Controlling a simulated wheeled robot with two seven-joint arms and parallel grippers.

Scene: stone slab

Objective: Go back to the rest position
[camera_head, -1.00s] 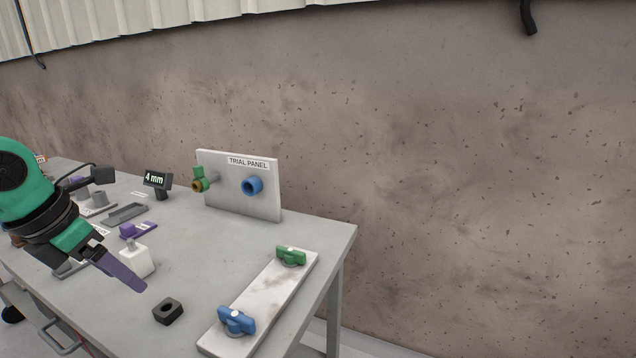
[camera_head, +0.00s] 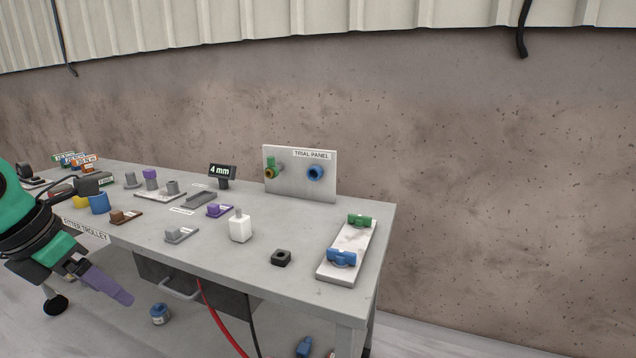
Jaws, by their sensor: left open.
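My left gripper (camera_head: 104,284) comes in from the left on a green and black arm. Its grey-purple fingers point down and to the right, in front of the trolley's front edge and clear of the things on top. Nothing shows between the fingers. My right gripper is out of view. The grey fitter trolley (camera_head: 300,280) stands ahead. On it, at the right, a pale slab (camera_head: 349,250) bears a green clamp-like part (camera_head: 359,220) and a blue one (camera_head: 342,258).
The trial panel (camera_head: 299,180) stands upright at the back with green and blue fittings. A red hose (camera_head: 222,320) hangs below. A wall stands behind.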

